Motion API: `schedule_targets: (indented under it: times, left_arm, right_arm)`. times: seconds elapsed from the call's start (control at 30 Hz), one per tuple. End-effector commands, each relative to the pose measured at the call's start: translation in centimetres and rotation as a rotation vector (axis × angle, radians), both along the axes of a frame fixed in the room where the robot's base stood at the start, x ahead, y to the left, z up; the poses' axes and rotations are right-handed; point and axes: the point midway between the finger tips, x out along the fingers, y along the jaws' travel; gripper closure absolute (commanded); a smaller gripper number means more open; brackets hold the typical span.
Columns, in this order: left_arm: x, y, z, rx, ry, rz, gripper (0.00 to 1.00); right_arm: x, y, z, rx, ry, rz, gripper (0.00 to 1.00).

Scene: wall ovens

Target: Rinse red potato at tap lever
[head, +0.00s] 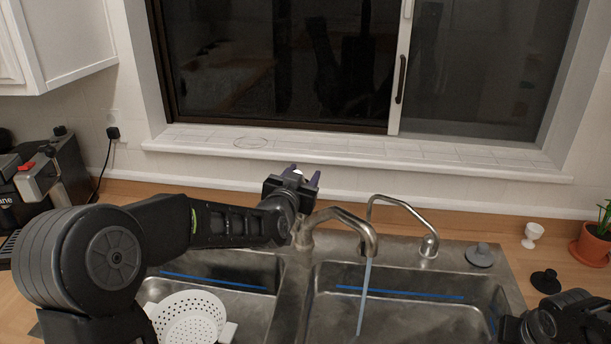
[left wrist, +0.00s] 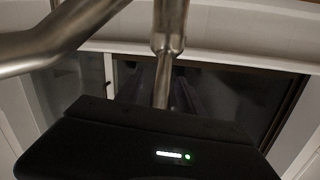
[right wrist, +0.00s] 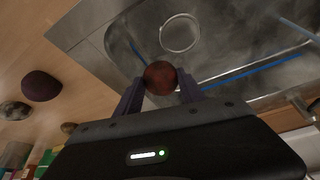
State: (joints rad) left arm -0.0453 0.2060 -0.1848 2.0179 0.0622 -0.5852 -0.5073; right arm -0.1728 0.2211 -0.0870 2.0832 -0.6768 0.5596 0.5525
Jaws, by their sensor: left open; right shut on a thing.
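The red potato (right wrist: 160,78) is between the fingers of my right gripper (right wrist: 160,88), which is shut on it above the sink's edge, in the right wrist view. In the head view my right gripper is only partly visible at the lower right, and the potato cannot be made out. The metal tap (head: 340,217) stands behind the sink, and a stream of water (head: 364,297) falls from its spout into the right basin. My left gripper (head: 304,175) is open behind the tap base. The left wrist view shows metal tap parts (left wrist: 168,30) close by; the lever is not clearly distinguishable.
The sink's right basin (head: 415,315) has a drain (right wrist: 180,33). A white colander (head: 190,318) sits at the left basin. A second, thinner faucet (head: 428,245), a grey stopper (head: 481,254), a white egg cup (head: 532,234) and a potted plant (head: 594,245) stand right of the tap.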

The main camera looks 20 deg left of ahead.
Motion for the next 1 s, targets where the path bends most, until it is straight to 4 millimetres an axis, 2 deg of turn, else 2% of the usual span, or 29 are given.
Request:
schedule_targets:
  times: [0.27, 0.47, 0.73, 0.9, 1.0]
  left_arm:
    - [-1.1, -0.1, 0.1, -0.002, -0.001, 0.001, 0.55]
    - [-4.2, -0.6, 0.5, -0.001, -0.004, 0.000, 0.55]
    - [-9.5, -1.3, 1.2, -0.001, -0.003, 0.001, 0.55]
    - [-11.3, -1.6, 1.4, -0.001, -0.001, 0.001, 0.55]
    - [-11.8, -1.7, 1.4, 0.000, 0.000, 0.000, 0.55]
  right_arm:
    - [0.0, 0.0, -0.3, 0.000, -0.001, 0.000, 0.98]
    - [0.0, 0.0, -1.1, 0.000, -0.001, 0.000, 0.98]
    - [0.0, 0.0, -1.8, 0.000, -0.001, 0.000, 0.98]
    - [0.0, 0.0, -1.9, 0.000, -0.001, 0.000, 0.98]
    - [0.0, 0.0, -2.0, 0.000, -0.001, 0.000, 0.98]
